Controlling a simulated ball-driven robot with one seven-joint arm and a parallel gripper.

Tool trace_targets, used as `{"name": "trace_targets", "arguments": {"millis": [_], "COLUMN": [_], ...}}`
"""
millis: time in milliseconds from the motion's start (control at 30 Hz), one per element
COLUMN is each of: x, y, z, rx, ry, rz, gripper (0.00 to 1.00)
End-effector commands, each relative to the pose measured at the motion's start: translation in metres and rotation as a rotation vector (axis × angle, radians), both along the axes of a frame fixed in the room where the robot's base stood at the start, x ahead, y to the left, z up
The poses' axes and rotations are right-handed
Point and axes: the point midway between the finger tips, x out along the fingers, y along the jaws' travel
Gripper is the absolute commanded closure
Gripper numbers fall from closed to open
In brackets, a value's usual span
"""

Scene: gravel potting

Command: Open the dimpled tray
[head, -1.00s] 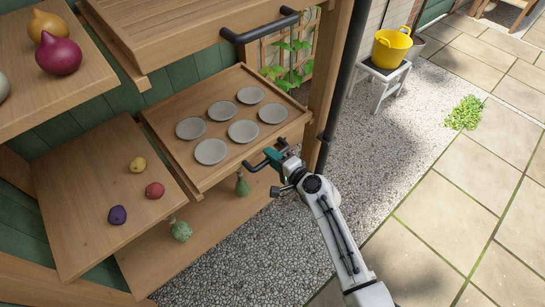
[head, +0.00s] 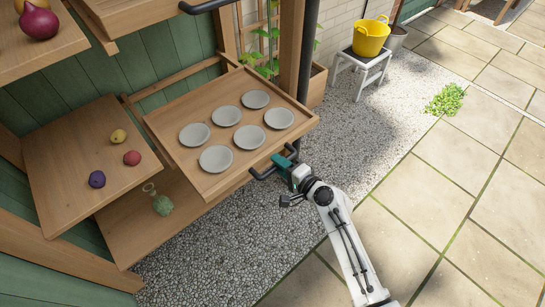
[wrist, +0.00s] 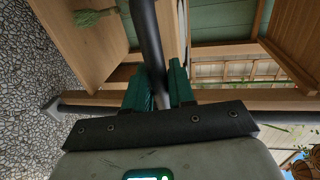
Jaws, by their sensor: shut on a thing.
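The dimpled tray (head: 185,164) is a wooden pull-out tray with several round grey dimples, and it stands well out from the shelf unit. A dark bar handle (head: 262,174) is fixed along its front edge. My gripper (head: 284,162) is at the right part of this handle. In the wrist view the green fingers (wrist: 158,88) are on both sides of the dark handle bar (wrist: 147,40), shut on it. The fingertips are partly hidden in the head view.
A left shelf (head: 65,165) holds a few small vegetables. A dark post (head: 306,60) rises beside the tray. A yellow bucket (head: 371,38) sits on a white stool (head: 362,70). Gravel and paving are clear at right.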

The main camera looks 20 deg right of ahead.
Motion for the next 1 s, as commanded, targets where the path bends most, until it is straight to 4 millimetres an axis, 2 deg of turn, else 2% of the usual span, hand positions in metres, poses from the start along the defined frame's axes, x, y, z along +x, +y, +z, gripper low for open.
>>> {"name": "trace_targets", "arguments": {"millis": [33, 200, 400, 600, 1000], "x": [-0.013, -0.051, -0.082, -0.096, -0.098], "y": [-0.005, -0.017, -0.027, -0.031, -0.032], "z": [-0.002, -0.002, -0.002, -0.001, -0.001], "rx": [-0.001, 0.000, 0.000, 0.001, 0.000], "ry": [0.004, 0.004, 0.003, 0.001, 0.001], "rz": [-0.002, -0.002, -0.001, 0.000, 0.000], "gripper": [1.00, 1.00, 1.00, 1.00, 1.00]}}
